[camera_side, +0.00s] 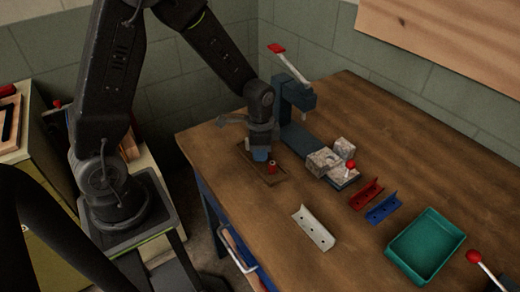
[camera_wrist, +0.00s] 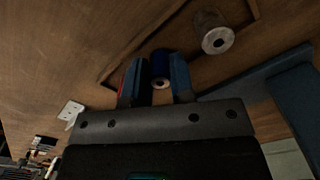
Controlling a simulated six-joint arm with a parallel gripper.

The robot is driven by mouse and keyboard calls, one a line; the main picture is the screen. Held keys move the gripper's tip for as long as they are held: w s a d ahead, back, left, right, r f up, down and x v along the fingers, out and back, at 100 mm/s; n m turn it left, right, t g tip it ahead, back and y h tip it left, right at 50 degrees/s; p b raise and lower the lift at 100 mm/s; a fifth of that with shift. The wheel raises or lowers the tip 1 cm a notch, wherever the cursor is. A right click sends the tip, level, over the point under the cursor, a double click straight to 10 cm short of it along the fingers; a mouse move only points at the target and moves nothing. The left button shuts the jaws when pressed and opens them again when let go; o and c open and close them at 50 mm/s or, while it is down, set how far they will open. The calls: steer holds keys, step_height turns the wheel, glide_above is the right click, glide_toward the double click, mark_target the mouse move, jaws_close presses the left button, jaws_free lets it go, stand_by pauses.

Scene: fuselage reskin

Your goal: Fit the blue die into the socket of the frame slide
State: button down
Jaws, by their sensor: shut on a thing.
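My gripper (camera_wrist: 157,72) points down over a shallow brown tray (camera_side: 277,183). It is shut on the blue die (camera_wrist: 160,62), a small cylinder with a hole in its end, held between the two fingers. The die also shows as a blue patch under the gripper in the side view (camera_side: 261,154). I cannot tell whether it touches the tray. The blue frame tool (camera_side: 297,133) stands behind and to the right, with grey mottled blocks (camera_side: 322,161) at its front end that may include the slide. Its socket cannot be made out.
A red die (camera_side: 272,167) stands in the tray close to my gripper. A greyish cylinder with a hole (camera_wrist: 214,35) is near the blue die. A pale angle piece (camera_side: 313,229), a red bracket (camera_side: 366,193), a blue bracket (camera_side: 383,209) and a green bin (camera_side: 427,246) lie to the right.

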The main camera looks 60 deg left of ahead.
steer(key=shift+f, duration=0.2)
steer(key=c, duration=1)
jaws_free()
steer(key=shift+r, duration=0.1)
step_height(320, 180, up, 14)
steer(key=f, duration=0.1)
steer(key=s+d+r+n+t, duration=0.1)
steer(key=s+r+n, duration=0.1)
steer(key=s+r, duration=0.1)
steer(key=s+d+r+n+t, duration=0.1)
steer(key=s+r+n+t, duration=0.1)
steer(key=s, duration=0.4)
steer(key=s+d+r+n+t, duration=0.1)
steer(key=s+r+n+t, duration=0.1)
steer(key=s+r, duration=0.2)
steer(key=shift+s+d, duration=0.4)
steer(key=shift+s, duration=0.35)
steer(key=shift+s+n+t, duration=0.25)
steer(key=shift+n+t, duration=0.05)
steer(key=shift+c, duration=0.5)
steer(key=shift+s, duration=0.1)
steer(key=shift+c, duration=1.3)
